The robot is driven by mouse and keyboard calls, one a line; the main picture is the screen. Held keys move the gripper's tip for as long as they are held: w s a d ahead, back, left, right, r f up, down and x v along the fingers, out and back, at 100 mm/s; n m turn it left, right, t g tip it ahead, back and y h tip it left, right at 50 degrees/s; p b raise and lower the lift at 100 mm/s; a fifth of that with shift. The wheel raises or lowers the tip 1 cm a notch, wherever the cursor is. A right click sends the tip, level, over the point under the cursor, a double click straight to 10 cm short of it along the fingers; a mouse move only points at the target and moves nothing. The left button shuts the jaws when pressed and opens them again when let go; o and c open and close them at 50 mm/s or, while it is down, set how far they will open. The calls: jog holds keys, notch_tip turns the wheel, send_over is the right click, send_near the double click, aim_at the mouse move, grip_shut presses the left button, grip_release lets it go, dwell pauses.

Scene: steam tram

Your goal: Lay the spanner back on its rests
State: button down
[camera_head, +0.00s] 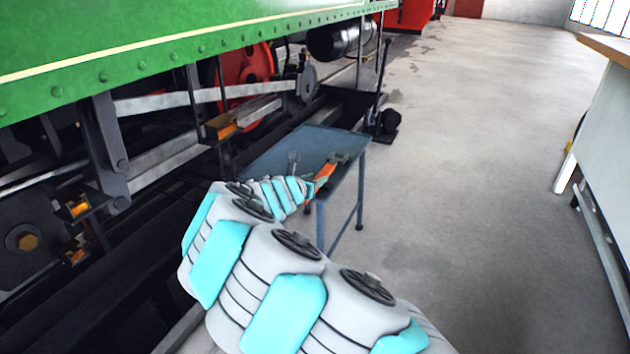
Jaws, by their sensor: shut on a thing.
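My arm reaches over a small blue-grey metal table (312,139). My gripper (318,182), at the far end of the arm, is small in view near the table's right front side. It is shut on what looks like the spanner (326,171), of which a short orange part shows. My wrist hides much of it. A small grey upright piece (293,160) stands on the table to the left, and a darker grey piece (339,158) shows just beyond the orange part. They may be the rests; I cannot tell whether the spanner touches them.
The green tram side (180,45) with its rods and red wheel (246,68) runs along the left, close to the table. A pale bench (610,130) stands at the far right. The concrete floor (470,170) between them is clear.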

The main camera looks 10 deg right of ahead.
jog(key=shift+f, duration=0.35)
jog(key=c, duration=0.5)
grip_release()
jog(key=shift+c, duration=0.2)
jog(key=shift+r, duration=0.15)
jog(key=shift+r, duration=0.35)
jog(key=p+v, duration=0.1)
jog(key=v, duration=1.1)
jog(key=shift+f, duration=0.1)
